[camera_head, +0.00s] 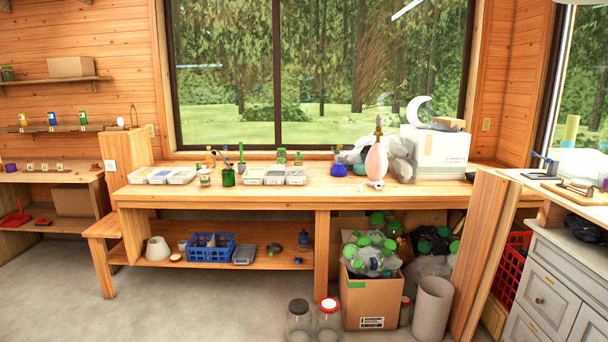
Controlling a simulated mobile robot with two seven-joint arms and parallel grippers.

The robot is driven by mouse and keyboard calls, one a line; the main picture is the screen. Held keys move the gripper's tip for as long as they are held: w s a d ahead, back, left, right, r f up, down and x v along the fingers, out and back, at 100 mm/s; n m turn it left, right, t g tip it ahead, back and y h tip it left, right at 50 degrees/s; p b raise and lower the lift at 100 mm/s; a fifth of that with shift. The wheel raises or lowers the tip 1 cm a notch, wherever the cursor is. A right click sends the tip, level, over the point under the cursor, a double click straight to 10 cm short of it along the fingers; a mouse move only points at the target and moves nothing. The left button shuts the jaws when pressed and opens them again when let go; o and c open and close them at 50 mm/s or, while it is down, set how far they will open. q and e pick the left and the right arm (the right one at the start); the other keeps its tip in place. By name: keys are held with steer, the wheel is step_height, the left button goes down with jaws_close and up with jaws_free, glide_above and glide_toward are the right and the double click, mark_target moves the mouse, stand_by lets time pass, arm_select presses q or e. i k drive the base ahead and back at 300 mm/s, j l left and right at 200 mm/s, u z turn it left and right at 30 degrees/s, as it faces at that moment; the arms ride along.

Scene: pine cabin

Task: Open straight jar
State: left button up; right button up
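A clear glass jar (329,327) with a red lid (330,304) stands upright on the concrete floor in front of the workbench, at the bottom of the view. The lid is on the jar. A second clear jar (299,326) with a greyish top stands just to its left. The bottoms of both jars are close to the lower picture edge. I cannot tell which of the two is the straight jar. Neither of my grippers shows in the head view.
A wooden workbench (222,193) under the window holds trays, bottles and a white box (436,153). A cardboard box (370,302) of green-capped bottles and a grey bin (432,306) stand right of the jars. A grey drawer cabinet (545,290) is at right. Floor at left is clear.

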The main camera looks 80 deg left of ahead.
mark_target(204, 179)
steer(key=u, duration=3.25)
steer(key=i+j, duration=0.15)
steer(key=i, duration=0.85)
steer(key=i+j, duration=0.1)
steer(key=i, duration=0.9)
